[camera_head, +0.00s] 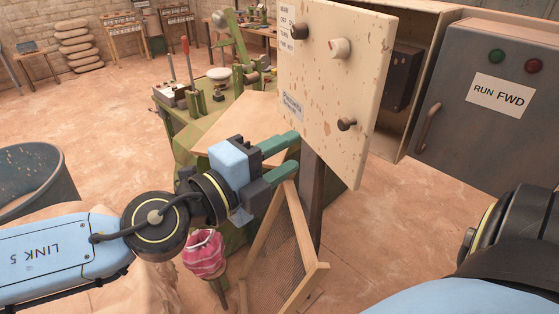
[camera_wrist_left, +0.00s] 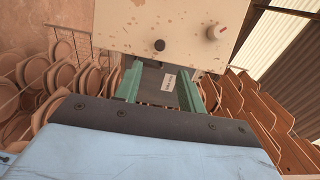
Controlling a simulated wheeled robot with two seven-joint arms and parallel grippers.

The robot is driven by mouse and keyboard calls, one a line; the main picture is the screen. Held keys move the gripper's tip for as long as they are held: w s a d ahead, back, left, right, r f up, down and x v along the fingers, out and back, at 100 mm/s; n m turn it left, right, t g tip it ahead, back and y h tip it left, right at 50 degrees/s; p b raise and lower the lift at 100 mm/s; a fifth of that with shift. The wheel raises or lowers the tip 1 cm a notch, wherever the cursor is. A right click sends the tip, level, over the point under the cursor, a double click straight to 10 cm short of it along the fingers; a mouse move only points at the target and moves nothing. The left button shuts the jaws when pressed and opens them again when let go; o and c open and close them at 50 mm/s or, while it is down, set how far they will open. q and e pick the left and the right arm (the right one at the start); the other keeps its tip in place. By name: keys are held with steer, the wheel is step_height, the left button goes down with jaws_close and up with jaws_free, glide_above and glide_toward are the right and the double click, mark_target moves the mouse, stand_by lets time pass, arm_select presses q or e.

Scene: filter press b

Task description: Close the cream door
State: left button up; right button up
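The cream door (camera_head: 322,85) is a speckled panel with dark knobs (camera_head: 347,124), a white knob (camera_head: 340,47) and paper labels. It stands swung open from the cream cabinet (camera_head: 440,12), whose inside shows behind it to the right. My left gripper (camera_head: 297,151) has green fingers spread apart with nothing between them, at the door's lower left edge. In the left wrist view, the door (camera_wrist_left: 175,20) is just beyond the green fingertips (camera_wrist_left: 162,82); I cannot tell whether they touch it. My right gripper is out of view.
A grey cabinet (camera_head: 480,140) with a handle stands right of the cream one. A wooden frame with mesh (camera_head: 285,262) leans below the door beside a dark post (camera_head: 312,195). A green bench (camera_head: 180,125) and a grey tub (camera_head: 40,180) are at left.

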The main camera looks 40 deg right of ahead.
arm_select(q)
steer(key=shift+a, duration=0.3)
